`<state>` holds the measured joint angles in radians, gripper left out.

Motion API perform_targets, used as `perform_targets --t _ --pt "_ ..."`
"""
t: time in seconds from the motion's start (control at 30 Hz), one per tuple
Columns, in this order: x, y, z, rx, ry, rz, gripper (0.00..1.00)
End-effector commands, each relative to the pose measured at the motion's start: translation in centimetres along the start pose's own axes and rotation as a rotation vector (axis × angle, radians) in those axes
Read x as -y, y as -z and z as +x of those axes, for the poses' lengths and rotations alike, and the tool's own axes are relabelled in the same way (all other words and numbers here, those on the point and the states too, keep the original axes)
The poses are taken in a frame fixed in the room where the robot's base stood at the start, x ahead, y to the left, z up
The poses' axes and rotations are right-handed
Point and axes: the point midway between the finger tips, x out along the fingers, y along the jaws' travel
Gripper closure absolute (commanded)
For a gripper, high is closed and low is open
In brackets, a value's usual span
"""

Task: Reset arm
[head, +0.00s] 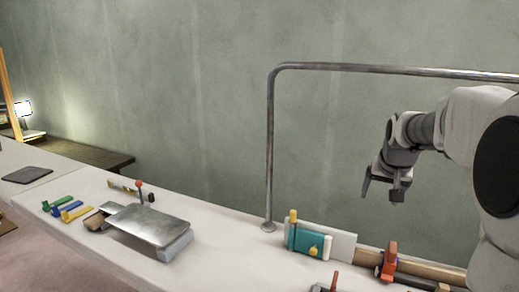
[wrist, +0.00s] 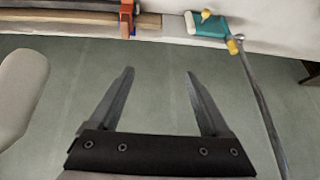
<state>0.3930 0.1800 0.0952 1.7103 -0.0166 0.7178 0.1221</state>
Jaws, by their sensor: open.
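My gripper (head: 384,188) hangs in the air at the right of the head view, above and behind the white bench (head: 235,232). In the wrist view my gripper (wrist: 158,90) has its two dark fingers spread wide apart. Nothing is between them, only the grey-green surface behind. The gripper touches nothing that I can see. My arm comes in from the right edge of the head view.
A metal rail (head: 270,150) rises from the bench, left of my gripper. Below are a teal block with yellow parts (head: 303,240) and an orange clamp (head: 388,262) on a wooden strip. A metal plate (head: 148,222) and coloured tools (head: 68,208) lie left.

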Motion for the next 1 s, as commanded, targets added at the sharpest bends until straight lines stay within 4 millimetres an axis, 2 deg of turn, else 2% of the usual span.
perform_targets --t 0.03,0.1,0.3,0.5,0.63,0.8,0.9,1.0 --pt "1.3 -0.6 -2.7 -0.013 0.011 -0.016 0.19" --pt "2.6 -2.0 -5.4 -0.023 0.025 -0.036 0.19" --pt "5.5 -6.5 -12.1 -0.050 0.071 -0.085 0.19" --pt "7.1 -11.7 -17.7 -0.075 0.124 -0.132 0.19" --pt "6.7 -16.3 -20.2 -0.047 0.135 -0.203 0.19" --pt "5.2 -22.0 -21.8 0.010 0.138 -0.308 0.19" --pt "4.6 -24.2 -22.1 0.032 0.140 -0.349 0.19" --pt "4.2 -25.4 -22.2 0.046 0.141 -0.371 0.19"
